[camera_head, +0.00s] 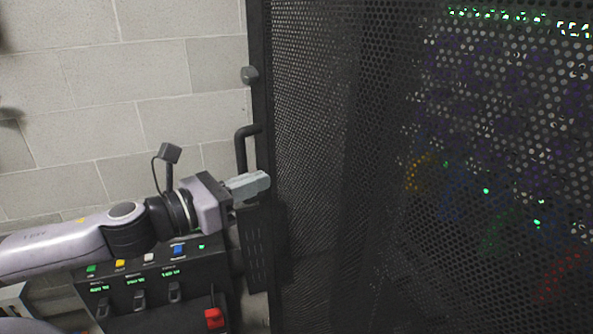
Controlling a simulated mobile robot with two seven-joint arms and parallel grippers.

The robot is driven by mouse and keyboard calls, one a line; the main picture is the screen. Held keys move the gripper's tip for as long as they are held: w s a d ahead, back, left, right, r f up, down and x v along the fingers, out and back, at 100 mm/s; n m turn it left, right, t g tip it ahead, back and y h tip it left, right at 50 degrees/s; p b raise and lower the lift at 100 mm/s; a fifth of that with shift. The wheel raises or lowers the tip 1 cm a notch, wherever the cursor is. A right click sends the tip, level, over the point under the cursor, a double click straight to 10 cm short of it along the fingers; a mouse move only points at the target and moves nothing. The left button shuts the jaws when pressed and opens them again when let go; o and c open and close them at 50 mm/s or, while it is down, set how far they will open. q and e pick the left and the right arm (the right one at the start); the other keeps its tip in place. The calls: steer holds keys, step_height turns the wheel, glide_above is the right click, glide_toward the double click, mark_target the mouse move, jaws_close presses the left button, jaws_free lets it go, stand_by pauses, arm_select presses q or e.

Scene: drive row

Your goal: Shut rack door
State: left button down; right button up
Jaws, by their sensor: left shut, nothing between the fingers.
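The rack door (310,120) is a dark perforated mesh panel that fills the right half of the head view. Its vertical edge runs down the middle-left of the picture, with a black bar handle (241,150) beside that edge. My left gripper (262,184) is shut and empty, its grey fingers just below the handle and at the door's edge. I cannot tell whether the fingers touch the door. Through the mesh I see lit equipment and coloured cables. The door's far side and hinges are out of view. My right gripper is not in view.
A black control box (150,283) with coloured buttons, green readouts, switches and a red lever (214,318) stands below my left arm. A pale block wall (120,80) is behind. A small grey knob (250,75) sits at the door frame above the handle.

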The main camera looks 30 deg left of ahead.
mark_target(310, 161)
arm_select(q)
steer(key=shift+p+x, duration=1.7)
steer(key=shift+x, duration=2.85)
steer(key=shift+w, duration=0.15)
